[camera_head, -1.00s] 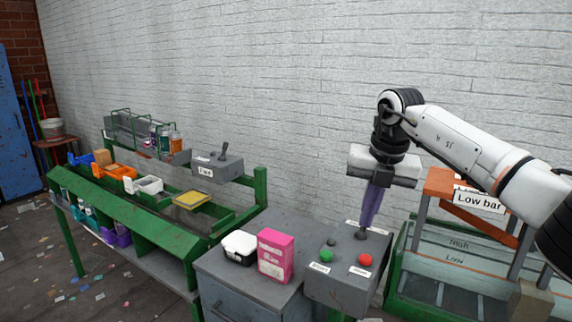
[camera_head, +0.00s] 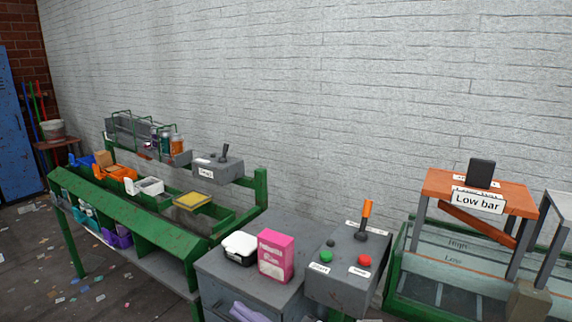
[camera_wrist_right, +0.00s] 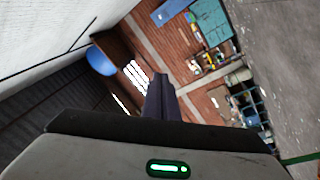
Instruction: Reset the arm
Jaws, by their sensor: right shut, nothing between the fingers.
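The control box (camera_head: 345,265) has an upright lever with an orange handle (camera_head: 367,209), a green button (camera_head: 326,256) and a red button (camera_head: 364,260). The gripper is well apart from the lever. My left gripper is not in view.
A pink box (camera_head: 276,256) and a white-lidded container (camera_head: 240,247) stand on the grey cabinet (camera_head: 215,268). The green sorting bench (camera_head: 150,222) with several bins is at left. An orange-topped frame labelled Low bar (camera_head: 437,183) stands at right. The space above the control box is clear.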

